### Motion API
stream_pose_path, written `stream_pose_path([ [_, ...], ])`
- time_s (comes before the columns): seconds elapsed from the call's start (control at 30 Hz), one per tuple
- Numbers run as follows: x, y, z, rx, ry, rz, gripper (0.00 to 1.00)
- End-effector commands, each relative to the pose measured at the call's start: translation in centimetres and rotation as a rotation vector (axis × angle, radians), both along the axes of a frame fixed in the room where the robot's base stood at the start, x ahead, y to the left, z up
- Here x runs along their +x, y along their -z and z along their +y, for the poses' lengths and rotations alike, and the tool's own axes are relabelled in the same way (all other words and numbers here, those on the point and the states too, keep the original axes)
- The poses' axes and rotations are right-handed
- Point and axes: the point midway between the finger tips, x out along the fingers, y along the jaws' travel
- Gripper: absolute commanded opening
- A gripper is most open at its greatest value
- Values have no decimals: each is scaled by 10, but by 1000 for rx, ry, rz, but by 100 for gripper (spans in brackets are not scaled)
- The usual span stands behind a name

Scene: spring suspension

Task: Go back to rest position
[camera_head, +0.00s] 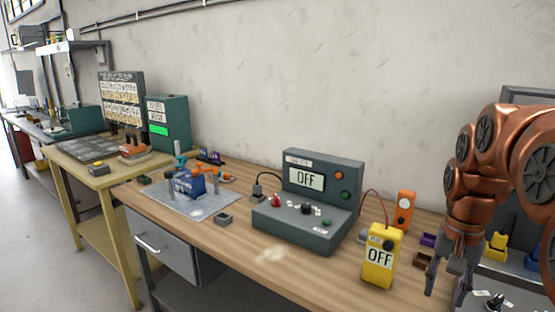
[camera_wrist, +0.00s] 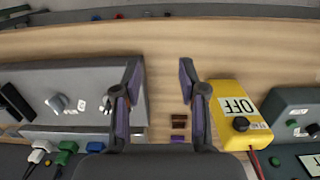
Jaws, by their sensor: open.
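My gripper (camera_head: 446,283) hangs at the right of the head view, fingers pointing down over the wooden bench (camera_head: 265,262). In the wrist view its two dark fingers (camera_wrist: 158,82) are spread apart with only bare wood between the tips. Nothing is held. The copper-coloured arm above it is mine and hides part of the bench's right end. The yellow box marked OFF (camera_head: 381,256) stands to the left of my gripper in the head view. It also shows in the wrist view (camera_wrist: 240,112), beside the fingers.
A grey-green console marked OFF (camera_head: 290,225) stands mid-bench. An orange device (camera_head: 404,211) and small brown blocks (camera_wrist: 178,128) are near my gripper. A metal plate with a blue vise (camera_head: 188,182) lies further left. A grey panel with knobs (camera_wrist: 70,95) is beside the fingers.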

Motion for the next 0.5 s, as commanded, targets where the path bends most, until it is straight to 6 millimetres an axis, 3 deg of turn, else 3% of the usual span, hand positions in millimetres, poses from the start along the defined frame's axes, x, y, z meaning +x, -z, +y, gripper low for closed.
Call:
stream_pose_path([
  [0.03, -10, -5, 17, 2, -48, 7, 42],
  [0.2, -46, 1, 62, 13, -204, 25, 42],
  [0.5, -125, 19, 119, 29, -458, 59, 42],
])
